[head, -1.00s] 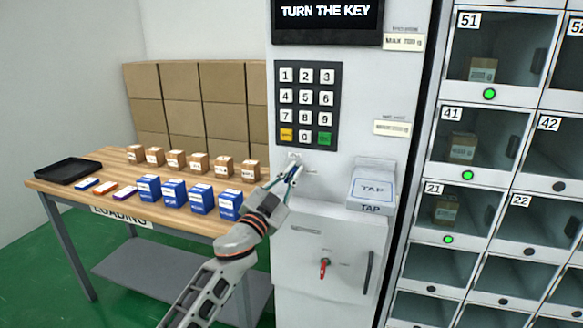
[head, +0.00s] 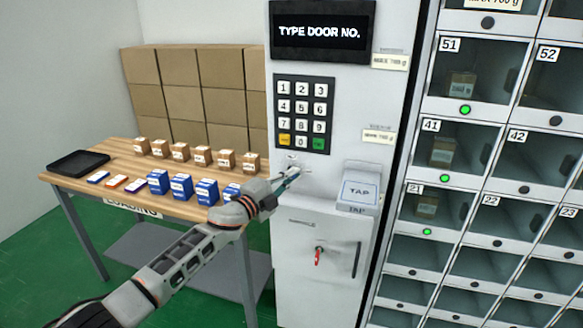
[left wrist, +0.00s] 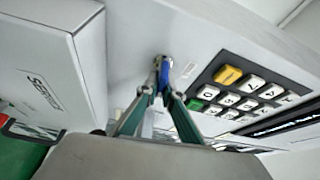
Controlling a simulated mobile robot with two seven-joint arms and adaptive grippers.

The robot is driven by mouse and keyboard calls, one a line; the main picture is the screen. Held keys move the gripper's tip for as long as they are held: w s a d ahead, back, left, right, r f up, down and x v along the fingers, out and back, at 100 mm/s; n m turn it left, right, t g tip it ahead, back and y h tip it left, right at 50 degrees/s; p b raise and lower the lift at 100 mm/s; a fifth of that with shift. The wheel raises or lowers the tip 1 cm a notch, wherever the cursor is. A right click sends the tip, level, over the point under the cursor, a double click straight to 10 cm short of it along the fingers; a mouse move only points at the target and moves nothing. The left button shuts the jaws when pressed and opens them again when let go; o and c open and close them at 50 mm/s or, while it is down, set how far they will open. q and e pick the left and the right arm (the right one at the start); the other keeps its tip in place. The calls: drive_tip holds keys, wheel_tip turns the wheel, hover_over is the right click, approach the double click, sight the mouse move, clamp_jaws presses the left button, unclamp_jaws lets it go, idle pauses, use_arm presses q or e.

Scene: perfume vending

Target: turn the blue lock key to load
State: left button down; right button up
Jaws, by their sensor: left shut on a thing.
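The blue lock key (left wrist: 165,72) sits in the machine front, below the keypad (head: 304,113), and shows between my fingertips in the left wrist view. My left gripper (head: 291,174) is shut on the key; it also shows in the left wrist view (left wrist: 161,88). In the head view the fingers hide most of the key. The display (head: 320,31) reads "TYPE DOOR NO.". My right gripper is in neither view.
A TAP box (head: 359,192) juts out just right of the key. A red key (head: 318,256) sits lower on the machine. Lockers (head: 476,170) stand to the right. A wooden table (head: 120,172) with boxes and a black tray (head: 78,163) stands left.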

use_arm(q)
drive_tip(key=shift+f+m+p, duration=0.1)
drive_tip(key=shift+m+p, duration=0.6)
drive_tip(key=shift+p, duration=0.05)
drive_tip(key=shift+g, duration=0.3)
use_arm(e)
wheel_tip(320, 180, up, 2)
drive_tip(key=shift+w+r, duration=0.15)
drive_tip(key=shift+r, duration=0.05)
use_arm(q)
drive_tip(key=shift+y, duration=0.3)
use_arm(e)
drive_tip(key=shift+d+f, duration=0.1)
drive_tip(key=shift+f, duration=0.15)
use_arm(q)
drive_tip(key=c, duration=2.2)
unclamp_jaws()
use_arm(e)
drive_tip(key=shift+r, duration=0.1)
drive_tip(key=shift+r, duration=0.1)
use_arm(q)
drive_tip(key=shift+a, duration=0.1)
